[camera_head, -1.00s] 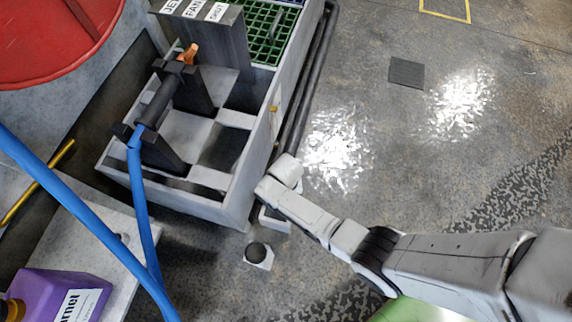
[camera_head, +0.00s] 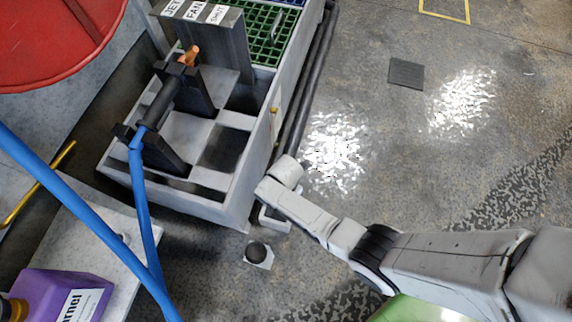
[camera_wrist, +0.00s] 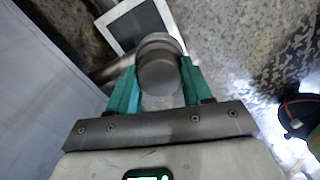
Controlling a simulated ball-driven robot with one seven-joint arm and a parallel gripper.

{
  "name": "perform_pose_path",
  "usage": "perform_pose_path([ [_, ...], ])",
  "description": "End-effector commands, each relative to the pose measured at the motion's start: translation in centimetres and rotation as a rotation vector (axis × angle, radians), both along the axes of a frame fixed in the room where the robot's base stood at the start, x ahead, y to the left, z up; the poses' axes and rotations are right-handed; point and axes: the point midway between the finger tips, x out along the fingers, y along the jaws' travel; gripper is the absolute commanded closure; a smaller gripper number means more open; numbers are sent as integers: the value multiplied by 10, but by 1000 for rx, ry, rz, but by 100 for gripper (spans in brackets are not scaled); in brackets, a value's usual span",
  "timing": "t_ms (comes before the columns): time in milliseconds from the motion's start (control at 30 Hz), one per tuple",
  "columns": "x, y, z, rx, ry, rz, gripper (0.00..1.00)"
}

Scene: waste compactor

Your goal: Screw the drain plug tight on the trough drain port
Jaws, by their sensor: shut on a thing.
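In the wrist view my gripper (camera_wrist: 160,84) has green fingers on either side of a grey round drain plug (camera_wrist: 158,76) and is shut on it. A paler grey ring shows just beyond the plug, perhaps the drain port; I cannot tell whether the plug is seated or threaded. In the head view the grey trough (camera_head: 225,212) stands at centre left. My arm's end is low beside its near right corner, and hides the fingers, plug and port there.
A pale square frame with a dark inside (camera_wrist: 136,22) lies beyond the plug. A black round knob on a white base (camera_head: 258,253) is on the floor near the trough. Blue hoses (camera_head: 85,218) and a purple jug (camera_head: 62,294) are at left. The floor at right is mostly clear.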

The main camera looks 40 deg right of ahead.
Motion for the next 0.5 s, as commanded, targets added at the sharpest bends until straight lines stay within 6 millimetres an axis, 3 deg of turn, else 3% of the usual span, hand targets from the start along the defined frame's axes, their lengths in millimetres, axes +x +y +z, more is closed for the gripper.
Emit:
perform_pose_path([
  [200, -1, 0, 0, -1, 2, -205, 82],
  [500, -1, 0, 0, -1, 2, -228, 82],
])
